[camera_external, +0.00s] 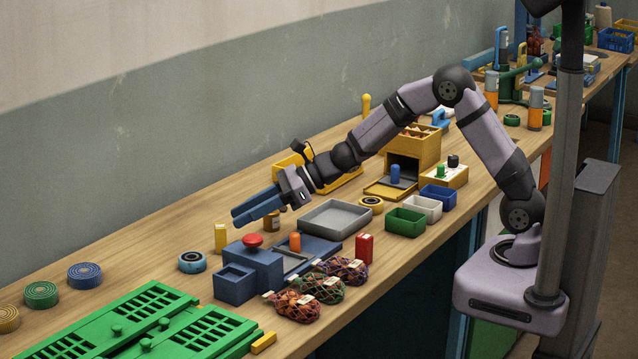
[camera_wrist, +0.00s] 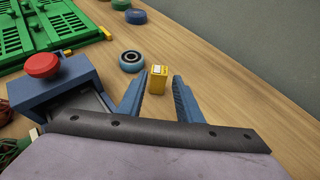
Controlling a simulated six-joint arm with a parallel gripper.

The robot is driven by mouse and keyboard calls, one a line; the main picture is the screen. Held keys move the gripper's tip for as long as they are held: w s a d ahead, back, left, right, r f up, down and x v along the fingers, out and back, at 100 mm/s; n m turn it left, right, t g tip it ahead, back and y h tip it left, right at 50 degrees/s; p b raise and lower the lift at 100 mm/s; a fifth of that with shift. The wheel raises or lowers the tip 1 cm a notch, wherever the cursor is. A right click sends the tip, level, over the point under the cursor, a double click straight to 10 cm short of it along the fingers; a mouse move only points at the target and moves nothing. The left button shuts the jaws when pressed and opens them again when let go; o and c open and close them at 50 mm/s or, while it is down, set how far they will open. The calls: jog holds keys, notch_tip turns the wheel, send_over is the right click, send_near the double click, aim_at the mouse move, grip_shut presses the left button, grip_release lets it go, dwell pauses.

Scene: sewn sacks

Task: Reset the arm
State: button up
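My gripper (camera_external: 256,207) is stretched out level above the bench, over the area behind the blue machine with the red button (camera_external: 253,240). In the wrist view its two blue fingers (camera_wrist: 160,92) stand apart with nothing held between them. A small yellow box (camera_wrist: 158,79) stands on the bench beyond the fingertips, seen through the gap; it also shows in the external view (camera_external: 221,237). Several net sacks (camera_external: 292,306) lie at the bench's front edge, beside the blue machine.
A blue tape roll (camera_external: 192,262) and the green slotted panels (camera_external: 150,320) lie to the left. A grey tray (camera_external: 335,217), a red container (camera_external: 364,249) and small green, white and blue bins (camera_external: 405,222) stand to the right. The wall runs behind the bench.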

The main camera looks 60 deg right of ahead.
jog(key=shift+s+d+r, duration=0.25)
jog(key=shift+s+d, duration=0.15)
